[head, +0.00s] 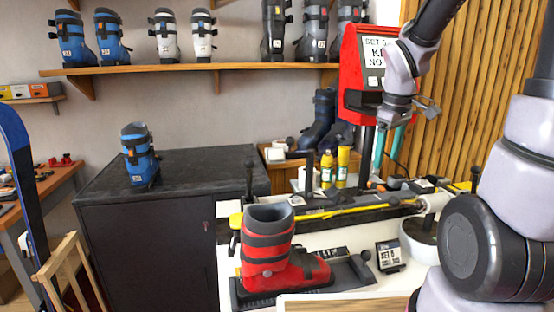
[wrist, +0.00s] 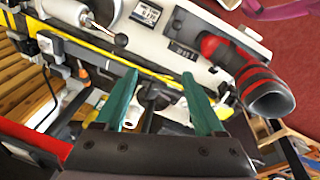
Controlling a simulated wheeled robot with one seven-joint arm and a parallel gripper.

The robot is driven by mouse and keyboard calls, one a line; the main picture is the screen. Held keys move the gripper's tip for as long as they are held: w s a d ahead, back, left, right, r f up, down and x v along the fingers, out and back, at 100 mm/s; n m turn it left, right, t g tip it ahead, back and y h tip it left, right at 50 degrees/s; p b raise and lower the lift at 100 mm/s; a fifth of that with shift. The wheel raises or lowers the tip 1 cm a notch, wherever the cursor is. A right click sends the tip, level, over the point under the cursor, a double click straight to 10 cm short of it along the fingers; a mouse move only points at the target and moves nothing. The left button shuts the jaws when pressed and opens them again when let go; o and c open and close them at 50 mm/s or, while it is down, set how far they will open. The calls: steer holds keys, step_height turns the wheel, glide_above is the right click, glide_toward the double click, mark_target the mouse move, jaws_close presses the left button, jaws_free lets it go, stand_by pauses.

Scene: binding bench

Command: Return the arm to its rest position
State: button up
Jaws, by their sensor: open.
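My gripper (head: 390,142) is raised at the right of the head view, in front of the red sign stand and above the bench. Its teal fingers point down. In the wrist view the two teal fingers of my gripper (wrist: 160,98) stand apart with nothing held between them. My arm reaches it from the right and the top of the head view. A red ski boot (head: 268,252) stands upright on the bench, to the lower left of the gripper and apart from it. The boot also shows in the wrist view (wrist: 240,70).
The red sign stand (head: 352,75) is close to my gripper. Yellow bottles (head: 343,163) and tools crowd the white bench (head: 345,240). A blue boot (head: 138,155) stands on the black cabinet (head: 205,165). A wall shelf (head: 200,68) carries several boots. A slatted wooden wall (head: 470,90) rises behind my arm.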

steer(key=s+a+r+m+t+y, duration=0.2)
steer(key=s+r+m+t, duration=0.3)
steer(key=s+r+m, duration=0.5)
step_height(320, 180, up, 4)
steer(key=shift+s+a+r+m, duration=0.1)
steer(key=shift+s+a+m, duration=0.2)
steer(key=shift+s+a, duration=0.2)
